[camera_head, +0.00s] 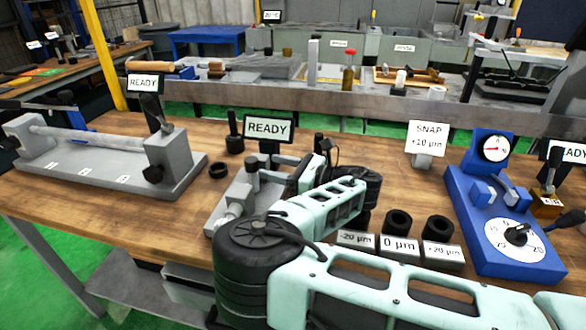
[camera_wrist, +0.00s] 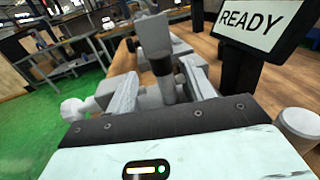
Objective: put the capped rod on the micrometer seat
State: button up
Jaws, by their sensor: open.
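My gripper is open over the small grey fixture (camera_head: 235,205) at the bench middle; my arm hides part of both in the head view. In the wrist view, my gripper (camera_wrist: 160,90) has its two grey fingers apart, with an upright dark cylinder (camera_wrist: 163,82) showing between or beyond them. I cannot tell whether this is part of the capped rod or of the fixture, nor whether a finger touches it. The blue stand (camera_head: 462,205) with a dial gauge (camera_head: 494,148) and a numbered disc (camera_head: 512,238), apparently the micrometer seat, is at the right. Its two blue supports look empty.
A READY sign (camera_head: 268,128) rises just behind the fixture. A long grey machine (camera_head: 100,172) is at the left. Blocks marked -20, 0 and +20 µm (camera_head: 398,247) stand right of my arm. A SNAP sign (camera_head: 428,137) stands near the blue stand.

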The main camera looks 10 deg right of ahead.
jog(key=p+v, duration=0.5)
jog(key=p, duration=0.5)
jog(key=shift+p, duration=0.3)
